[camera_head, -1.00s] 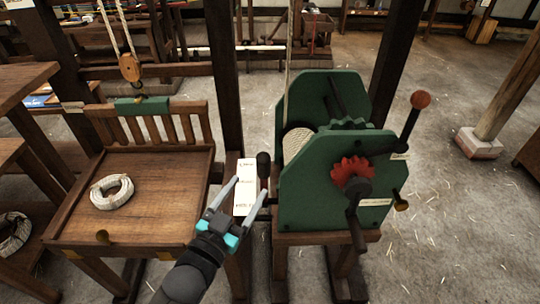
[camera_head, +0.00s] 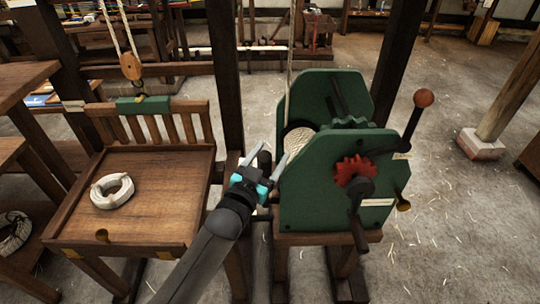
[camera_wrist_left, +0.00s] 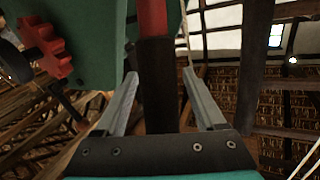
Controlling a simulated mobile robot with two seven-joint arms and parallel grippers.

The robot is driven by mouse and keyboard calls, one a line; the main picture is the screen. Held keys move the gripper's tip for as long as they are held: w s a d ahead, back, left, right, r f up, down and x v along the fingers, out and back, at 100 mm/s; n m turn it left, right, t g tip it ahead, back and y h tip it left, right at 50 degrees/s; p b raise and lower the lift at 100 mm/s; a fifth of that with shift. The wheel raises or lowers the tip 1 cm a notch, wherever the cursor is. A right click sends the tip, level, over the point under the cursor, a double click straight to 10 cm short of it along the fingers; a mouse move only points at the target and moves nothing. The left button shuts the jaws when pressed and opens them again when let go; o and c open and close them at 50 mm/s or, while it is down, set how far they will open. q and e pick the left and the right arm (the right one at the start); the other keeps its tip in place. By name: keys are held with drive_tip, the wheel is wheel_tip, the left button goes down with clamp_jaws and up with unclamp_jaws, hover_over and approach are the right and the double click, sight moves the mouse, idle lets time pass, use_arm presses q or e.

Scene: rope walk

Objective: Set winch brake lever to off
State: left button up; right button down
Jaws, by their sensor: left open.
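The winch (camera_head: 315,195) has green side plates, a red gear (camera_head: 354,171) and a crank with an orange ball knob (camera_head: 424,98). A lever with a black grip (camera_head: 264,159) stands at its left side, and I take it to be the brake lever. My left gripper (camera_head: 267,160) is open, its fingers on either side of this grip. In the left wrist view the dark grip (camera_wrist_left: 157,85) with a red part above it lies between the open fingertips (camera_wrist_left: 160,75), with gaps visible. The lever's lower part is hidden by my gripper. My right gripper is not in view.
A wooden table (camera_head: 150,205) with a rope coil (camera_head: 112,191) stands left of the winch. A dark post (camera_head: 225,70) rises behind my gripper. A rope (camera_head: 292,60) runs up from the drum. The floor at right (camera_head: 450,220) is mostly clear.

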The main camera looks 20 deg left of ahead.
use_arm(q)
clamp_jaws()
idle(0.7)
idle(0.8)
